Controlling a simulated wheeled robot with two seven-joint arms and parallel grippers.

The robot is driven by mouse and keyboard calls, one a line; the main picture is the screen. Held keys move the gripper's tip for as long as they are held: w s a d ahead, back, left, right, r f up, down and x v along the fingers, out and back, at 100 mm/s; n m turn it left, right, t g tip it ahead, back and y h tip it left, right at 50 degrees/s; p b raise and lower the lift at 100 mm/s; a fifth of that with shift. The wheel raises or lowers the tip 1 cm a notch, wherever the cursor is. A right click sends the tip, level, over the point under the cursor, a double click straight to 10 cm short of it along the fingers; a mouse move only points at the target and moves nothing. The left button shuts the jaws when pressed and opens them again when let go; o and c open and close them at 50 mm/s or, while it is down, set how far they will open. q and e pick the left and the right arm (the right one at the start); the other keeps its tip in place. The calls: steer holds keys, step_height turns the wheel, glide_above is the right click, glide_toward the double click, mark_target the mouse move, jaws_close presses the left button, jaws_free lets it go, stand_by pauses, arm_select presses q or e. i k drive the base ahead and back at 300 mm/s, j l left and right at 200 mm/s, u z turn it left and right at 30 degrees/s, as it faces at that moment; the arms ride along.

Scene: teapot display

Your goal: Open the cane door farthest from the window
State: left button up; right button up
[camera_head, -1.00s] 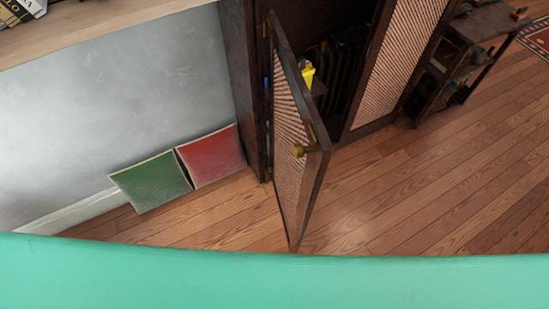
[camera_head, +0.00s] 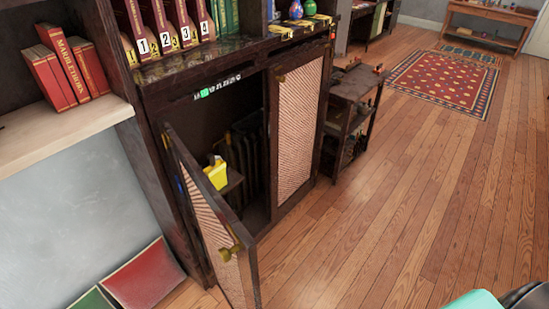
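A dark wooden cabinet (camera_head: 150,96) stands at left centre with two cane-panelled doors. The left cane door (camera_head: 208,222) is swung wide open toward me, with a brass knob (camera_head: 230,250) on its outer face. The right cane door (camera_head: 297,130) is shut flat in its frame. Inside the open side I see a yellow item (camera_head: 216,176) and a dark ribbed object. No window shows in the view, so I cannot tell which door is farther from one. Neither gripper is in view; only a teal and black part of my body shows at the bottom right corner.
Books (camera_head: 180,22) and small vases stand on the cabinet top. Red books (camera_head: 70,68) sit on a pale shelf at left. Green and red cushions (camera_head: 145,275) lean at the lower left. A small dark shelf unit (camera_head: 350,110) stands right of the cabinet. Wooden floor to the right is clear.

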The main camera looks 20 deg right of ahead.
mark_target(296, 85)
steer(key=i+l, duration=0.1)
steer(key=l, duration=0.25)
steer(key=i+l, duration=0.1)
steer(key=l, duration=0.25)
steer(key=i+l, duration=0.1)
steer(key=l, duration=0.3)
steer(key=i+l, duration=0.1)
steer(key=l, duration=0.25)
steer(key=i+l, duration=0.1)
steer(key=l, duration=0.25)
